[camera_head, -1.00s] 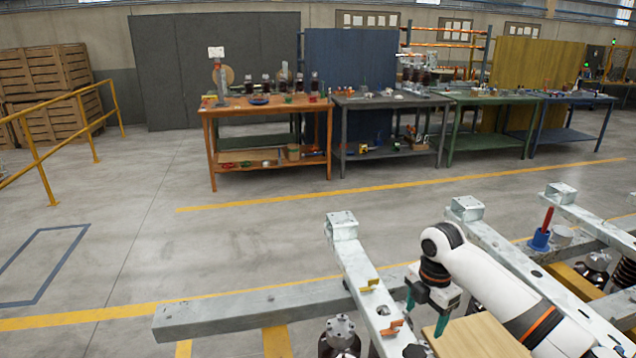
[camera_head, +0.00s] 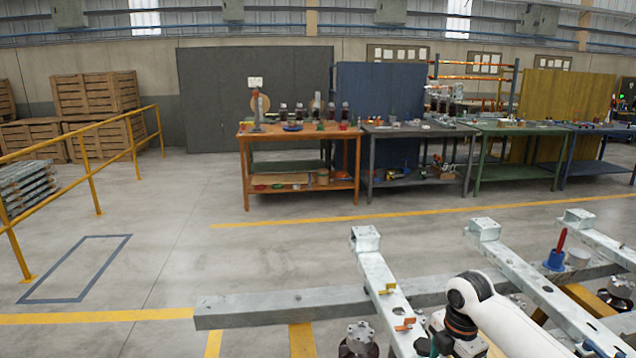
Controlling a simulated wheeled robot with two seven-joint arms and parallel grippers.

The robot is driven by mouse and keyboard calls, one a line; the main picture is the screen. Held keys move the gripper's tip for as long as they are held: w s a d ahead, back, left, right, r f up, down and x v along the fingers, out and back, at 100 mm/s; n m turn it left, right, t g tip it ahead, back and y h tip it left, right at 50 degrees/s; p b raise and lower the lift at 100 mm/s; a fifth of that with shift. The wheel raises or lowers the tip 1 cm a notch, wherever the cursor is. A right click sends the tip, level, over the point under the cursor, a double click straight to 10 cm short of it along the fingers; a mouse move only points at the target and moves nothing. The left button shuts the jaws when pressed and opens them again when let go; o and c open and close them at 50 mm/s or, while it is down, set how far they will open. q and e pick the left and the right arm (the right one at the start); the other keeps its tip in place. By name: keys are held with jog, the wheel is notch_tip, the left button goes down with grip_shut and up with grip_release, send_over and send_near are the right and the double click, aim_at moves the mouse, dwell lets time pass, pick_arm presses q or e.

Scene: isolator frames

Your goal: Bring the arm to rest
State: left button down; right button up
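My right arm (camera_head: 500,325) is white with black and orange rings. It comes in from the bottom right and reaches over the steel frame (camera_head: 250,307). My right gripper (camera_head: 446,347) is at the bottom edge, beside the near slanted beam (camera_head: 384,284). Its fingertips are cut off or hidden, so I cannot tell whether it is open or holds anything. My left arm and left gripper are not in view.
A blue holder (camera_head: 554,261) with a red-handled tool stands on the right. Workbenches (camera_head: 300,134) line the back. A yellow railing (camera_head: 90,165) is at left. The floor between is clear.

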jog(key=s+a+f+m+t+y, duration=0.1)
jog(key=s+a+f+m+y, duration=0.1)
jog(key=s+a+f+m, duration=0.85)
jog(key=s+d+r+m+t+h, duration=0.15)
jog(key=s+m, duration=0.35)
jog(key=s, duration=0.5)
jog(key=s+d+r+m+t+h, duration=0.1)
jog(key=s+d+m, duration=0.3)
jog(key=s, duration=0.7)
notch_tip(320, 180, down, 28)
jog(key=s+a+g, duration=0.1)
jog(key=g, duration=0.1)
jog(key=s+d+f, duration=0.2)
jog(key=s+f, duration=1.2)
jog(key=s, duration=0.2)
jog(key=shift+d+f+g, duration=0.3)
jog(key=shift+g, duration=0.05)
